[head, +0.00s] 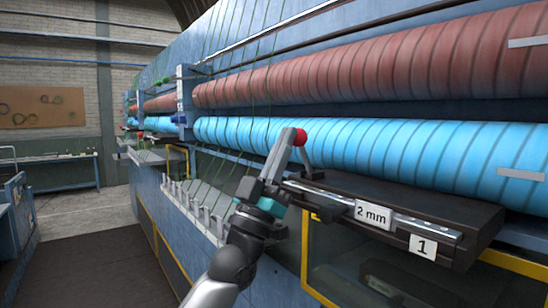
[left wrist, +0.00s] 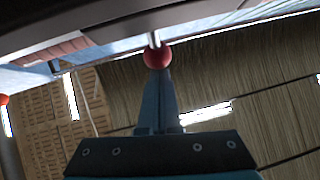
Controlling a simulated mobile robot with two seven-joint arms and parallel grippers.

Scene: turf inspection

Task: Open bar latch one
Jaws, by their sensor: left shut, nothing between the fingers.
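Bar latch one is a metal bar (head: 375,213) on a dark ledge, with a "2 mm" label and a "1" label (head: 423,246). Its handle ends in a red ball (head: 300,137), which stands up at the bar's left end. In the left wrist view the red ball (left wrist: 157,56) sits on a thin pale rod. My left gripper (head: 287,137) is shut and empty, its fingertips right at the ball's left side. In the left wrist view my gripper's tips (left wrist: 157,73) meet the ball's lower edge; I cannot tell whether they touch. My right gripper is not in view.
Large brown roll (head: 370,70) and blue roll (head: 400,150) run along the blue machine behind the latch. A yellow-framed panel (head: 306,250) lies below the ledge. Another ledge (head: 150,157) stands farther along. The floor (head: 95,262) at left is clear.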

